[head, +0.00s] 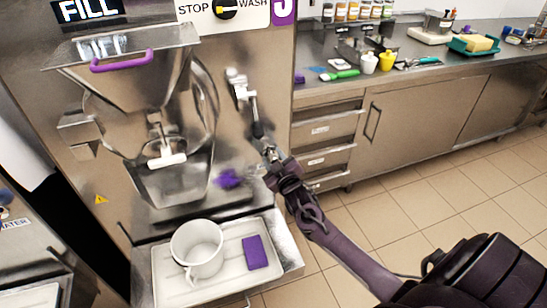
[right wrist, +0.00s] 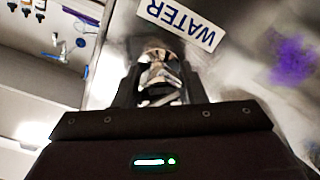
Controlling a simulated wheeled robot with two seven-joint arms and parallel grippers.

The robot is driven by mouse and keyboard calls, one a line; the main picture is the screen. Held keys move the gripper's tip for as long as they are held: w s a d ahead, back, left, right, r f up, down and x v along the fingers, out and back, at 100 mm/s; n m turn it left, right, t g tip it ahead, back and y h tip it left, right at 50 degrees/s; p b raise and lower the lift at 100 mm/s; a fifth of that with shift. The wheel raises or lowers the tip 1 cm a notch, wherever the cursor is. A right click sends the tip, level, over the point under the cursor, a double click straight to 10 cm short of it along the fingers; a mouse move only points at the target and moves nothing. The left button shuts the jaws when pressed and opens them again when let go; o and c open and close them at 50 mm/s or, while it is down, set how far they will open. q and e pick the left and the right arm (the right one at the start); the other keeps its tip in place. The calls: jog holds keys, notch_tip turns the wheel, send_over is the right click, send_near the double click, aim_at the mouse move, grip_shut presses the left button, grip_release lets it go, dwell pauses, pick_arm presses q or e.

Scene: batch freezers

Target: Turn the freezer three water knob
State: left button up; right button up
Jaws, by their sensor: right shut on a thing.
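Freezer three is the steel machine (head: 221,60) on the left of the head view, with a purple number plate (head: 283,9) partly cut off at the top. My right gripper (head: 259,133) reaches its front panel from the lower right. In the right wrist view, the gripper (right wrist: 160,90) is shut on a shiny metal knob (right wrist: 160,72) just beside the WATER label (right wrist: 182,22). The fingers stand on both sides of the knob. In the head view, the knob itself is hidden or too small to make out. My left gripper is not in view.
A chrome spray handle (head: 241,88) hangs on the panel just above my gripper. Below stands a tray (head: 172,291) with a white jug (head: 197,250) and a purple sponge (head: 255,252). A counter (head: 312,69) with drawers runs along the right. The tiled floor is clear.

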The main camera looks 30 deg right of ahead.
jog(key=shift+n, duration=0.5)
jog(key=o, duration=1)
jog(key=v, duration=0.8)
